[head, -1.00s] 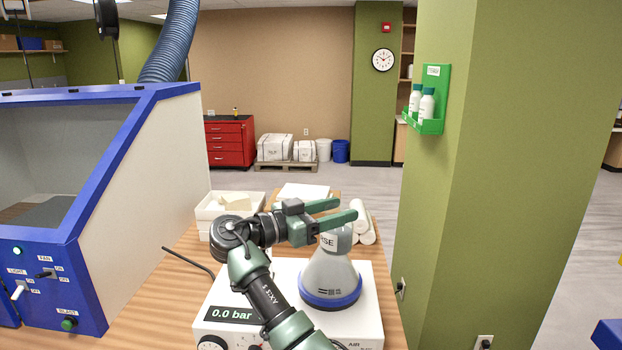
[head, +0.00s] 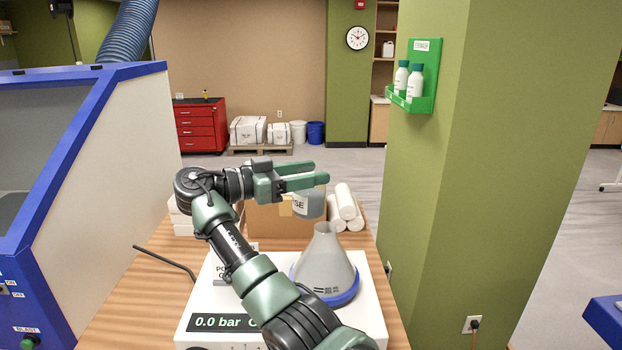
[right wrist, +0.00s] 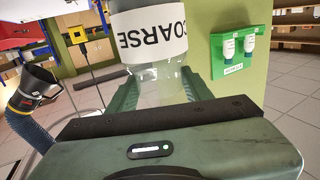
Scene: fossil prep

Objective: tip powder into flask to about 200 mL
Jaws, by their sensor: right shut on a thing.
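My right gripper (head: 318,174) is shut on a clear jar (head: 309,205) with a white label, of which "SE" shows in the head view. In the right wrist view the jar (right wrist: 160,84) sits between the fingers, and its label reads COARSE upside down. The jar looks about upright in the head view, held above and slightly behind the flask. The conical flask (head: 325,268), with a blue ring at its base, stands upright on the white unit (head: 215,300). I cannot read the powder level in the flask. My left gripper is not in view.
The white unit shows 0.0 bar. Behind it are a cardboard box (head: 268,226) and white rolls (head: 346,206). A blue-framed cabinet (head: 118,150) stands at left, a green pillar (head: 480,180) at right. A black cable (head: 165,262) lies on the wooden table.

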